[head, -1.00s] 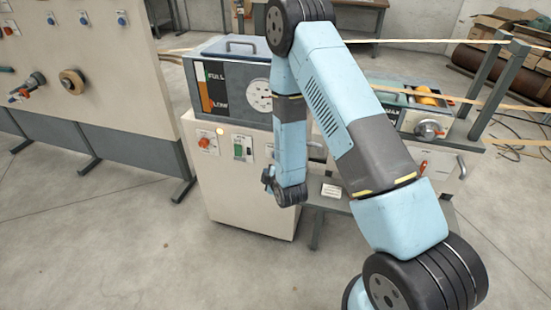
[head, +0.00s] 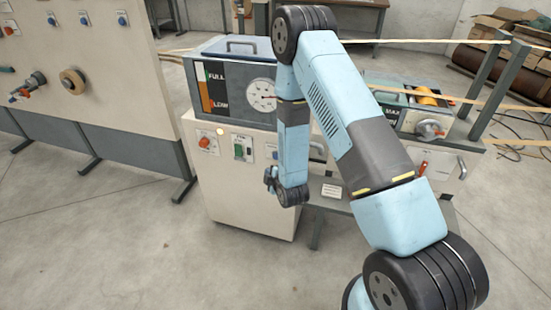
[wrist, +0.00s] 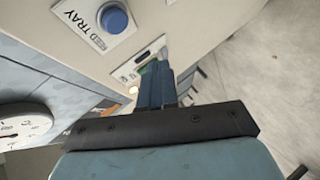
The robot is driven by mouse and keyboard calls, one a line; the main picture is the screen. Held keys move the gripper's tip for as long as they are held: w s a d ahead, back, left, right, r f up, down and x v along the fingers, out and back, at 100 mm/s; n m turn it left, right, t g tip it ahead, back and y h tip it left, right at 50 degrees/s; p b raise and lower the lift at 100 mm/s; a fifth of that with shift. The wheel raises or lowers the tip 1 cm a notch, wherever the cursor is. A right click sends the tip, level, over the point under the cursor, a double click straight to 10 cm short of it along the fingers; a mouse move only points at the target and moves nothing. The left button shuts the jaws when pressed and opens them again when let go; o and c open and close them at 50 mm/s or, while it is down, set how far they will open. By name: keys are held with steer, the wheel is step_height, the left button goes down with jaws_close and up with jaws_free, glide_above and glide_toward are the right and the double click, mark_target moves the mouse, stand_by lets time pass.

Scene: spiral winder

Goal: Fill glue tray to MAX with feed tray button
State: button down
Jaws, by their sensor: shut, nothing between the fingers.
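In the head view my gripper (head: 269,180) hangs in front of the cream cabinet. The glue tray (head: 398,98) is right of my arm, near a "MAX" mark (head: 393,112); its glue level cannot be read.
The glue cabinet (head: 245,190) carries a FULL/LOW gauge (head: 212,90), a round dial (head: 262,95), a red knob (head: 206,143) and a green switch (head: 242,147). A lit amber lamp (head: 220,131) is above. A panel (head: 90,80) stands left. Floor before the cabinet is clear.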

mark_target(276, 156)
steer(key=shift+w+d, duration=0.35)
steer(key=shift+w, duration=0.55)
steer(key=shift+w+d, duration=0.3)
steer(key=shift+w, duration=0.6)
steer(key=shift+w+d, duration=0.35)
steer(key=shift+w, duration=0.55)
steer(key=shift+w+d+r, duration=0.1)
steer(key=shift+w+d, duration=0.2)
steer(key=shift+w, duration=0.45)
stand_by(4.5)
